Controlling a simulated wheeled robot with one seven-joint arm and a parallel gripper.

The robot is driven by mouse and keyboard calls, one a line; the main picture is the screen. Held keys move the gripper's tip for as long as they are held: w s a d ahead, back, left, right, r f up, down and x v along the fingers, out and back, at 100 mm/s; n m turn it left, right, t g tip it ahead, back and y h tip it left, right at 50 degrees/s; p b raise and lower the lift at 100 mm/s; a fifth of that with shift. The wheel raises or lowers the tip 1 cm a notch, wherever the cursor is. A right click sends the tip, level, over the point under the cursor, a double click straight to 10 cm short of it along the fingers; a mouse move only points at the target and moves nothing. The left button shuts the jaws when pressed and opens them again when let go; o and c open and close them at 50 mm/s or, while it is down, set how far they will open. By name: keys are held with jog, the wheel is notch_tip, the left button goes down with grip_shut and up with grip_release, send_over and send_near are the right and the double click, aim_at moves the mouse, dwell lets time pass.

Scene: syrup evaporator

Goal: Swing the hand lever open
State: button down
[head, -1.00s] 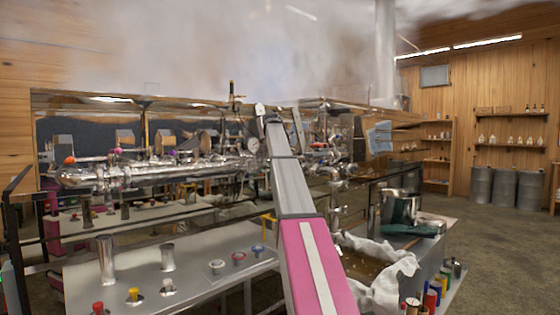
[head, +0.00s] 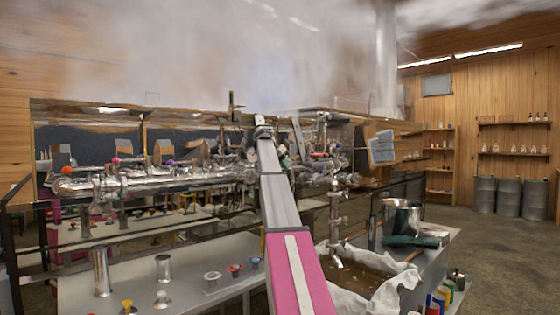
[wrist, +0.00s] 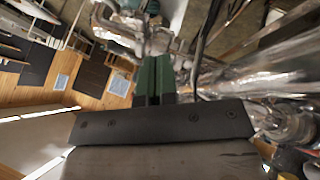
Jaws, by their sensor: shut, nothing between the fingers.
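My arm runs from the bottom of the head view up to the pipework, its far end near the pipes at the middle. My gripper shows in the wrist view as two green fingers (wrist: 153,80), closed together with nothing between them. Shiny pipework (wrist: 235,85) lies close to the right of the fingers and beyond their tips. In the head view the long silver pipe (head: 150,182) runs across to my arm, which hides part of it. I cannot pick out the hand lever with certainty. I cannot tell whether the fingers touch any part of the pipework.
A tap (head: 337,225) stands over a cloth-lined tank (head: 395,283) right of my arm. A steel pot (head: 400,217) stands behind it. Metal cups (head: 101,272) and small coloured-top parts stand on the bench at lower left. The floor at the right is open.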

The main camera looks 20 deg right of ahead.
jog(key=shift+s+d+f, duration=0.25)
jog(key=shift+s+d, duration=0.3)
jog(key=shift+d, duration=0.2)
jog(key=shift+s+d+f, duration=0.25)
jog(key=shift+s+d, duration=0.25)
jog(key=shift+d, duration=0.3)
jog(key=shift+s+d+f, duration=0.25)
jog(key=shift+s+d, duration=0.3)
jog(key=shift+d, duration=0.2)
